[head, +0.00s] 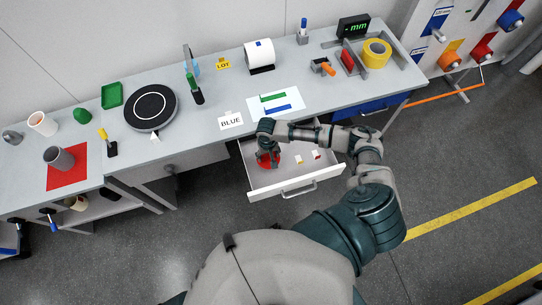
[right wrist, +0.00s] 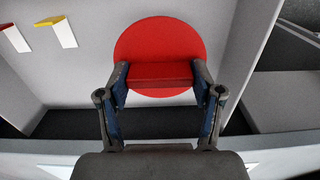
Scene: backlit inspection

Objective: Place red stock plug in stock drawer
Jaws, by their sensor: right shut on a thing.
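The red stock plug (head: 263,163) is a round red disc with a raised bar across it. It is inside the outline of the open white stock drawer (head: 262,190), toward its left end. My right gripper (head: 268,153) reaches down over it. In the right wrist view the gripper (right wrist: 160,80) is shut on the bar of the red plug (right wrist: 160,38), one finger at each end. The disc is above the pale drawer floor (right wrist: 75,75); I cannot tell whether it touches. My left gripper is not in view.
Two small tabs stand in the drawer, one white and yellow (head: 299,160), one white and red (head: 316,155). The drawer's handle (head: 299,192) faces the open floor. The bench above holds a round black plate (head: 150,106), a BLUE card (head: 231,121) and a white sheet (head: 285,108).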

